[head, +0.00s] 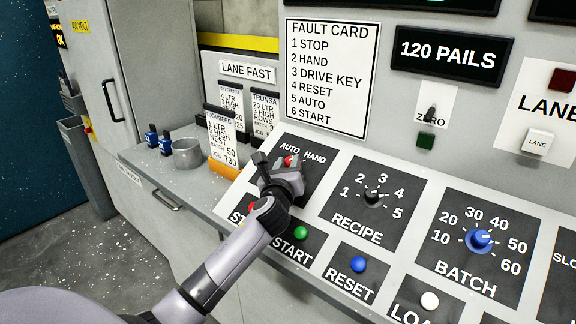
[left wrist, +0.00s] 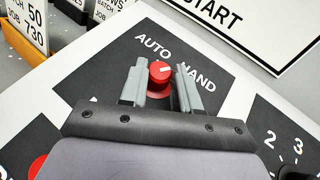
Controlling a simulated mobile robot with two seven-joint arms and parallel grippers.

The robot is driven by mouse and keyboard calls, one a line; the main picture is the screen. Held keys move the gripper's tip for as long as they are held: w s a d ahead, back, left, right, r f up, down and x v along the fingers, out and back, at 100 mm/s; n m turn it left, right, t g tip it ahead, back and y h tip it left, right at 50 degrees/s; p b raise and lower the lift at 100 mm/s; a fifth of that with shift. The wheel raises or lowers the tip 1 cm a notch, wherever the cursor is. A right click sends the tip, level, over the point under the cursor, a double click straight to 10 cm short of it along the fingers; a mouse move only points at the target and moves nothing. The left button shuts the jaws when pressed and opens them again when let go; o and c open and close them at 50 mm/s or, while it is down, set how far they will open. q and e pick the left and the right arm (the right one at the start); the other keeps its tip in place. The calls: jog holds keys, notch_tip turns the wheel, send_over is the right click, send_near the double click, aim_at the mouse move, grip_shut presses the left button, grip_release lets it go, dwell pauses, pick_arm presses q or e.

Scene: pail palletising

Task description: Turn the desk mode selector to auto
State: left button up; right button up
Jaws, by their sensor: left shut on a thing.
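The mode selector is a red knob (head: 290,160) on a dark plate of the sloped desk, under the words AUTO and HAND. In the left wrist view the knob (left wrist: 160,73) carries a white mark that points right, towards the HAND side. My left gripper (head: 279,163) is at the selector, with one finger on each side of the knob. In the left wrist view the fingers (left wrist: 158,88) are shut on it. The gripper hides the lower part of the selector plate. My right gripper is not in view.
Below are a partly hidden red stop button (head: 253,207), a green start button (head: 300,233) and a blue reset button (head: 358,264). The recipe knob (head: 372,195) and blue batch knob (head: 480,239) are to the right. Job cards (head: 222,138) and a grey cup (head: 188,153) stand left.

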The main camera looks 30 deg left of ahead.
pick_arm(q)
jog(key=shift+d+n, duration=0.1)
jog(key=shift+n, duration=0.3)
jog(key=n+g+y, duration=0.2)
jog(key=n, duration=0.1)
jog(key=n+g+y, duration=0.1)
jog(key=g, duration=0.1)
jog(key=shift+w+d+r+n+y, duration=0.15)
jog(key=shift+w+d+n+y, duration=0.15)
jog(key=shift+y, duration=0.1)
jog(key=n+g, duration=0.1)
jog(key=n+g+y, duration=0.1)
jog(key=n+g, duration=0.3)
jog(key=shift+w+d+r+y, duration=0.2)
jog(key=shift+w+r+y, duration=0.1)
jog(key=shift+y, duration=0.1)
jog(key=n+g, duration=0.2)
jog(key=g, duration=0.1)
jog(key=shift+w+n+b, duration=0.15)
jog(key=shift+n+b, duration=0.15)
jog(key=shift+w+n+g+h+b, duration=0.1)
jog(key=shift+n+g+h+b, duration=0.2)
jog(key=shift+n+g, duration=0.9)
jog(key=shift+g, duration=0.2)
jog(key=o, duration=1.1)
jog(key=shift+c, duration=0.2)
jog(key=shift+r, duration=0.1)
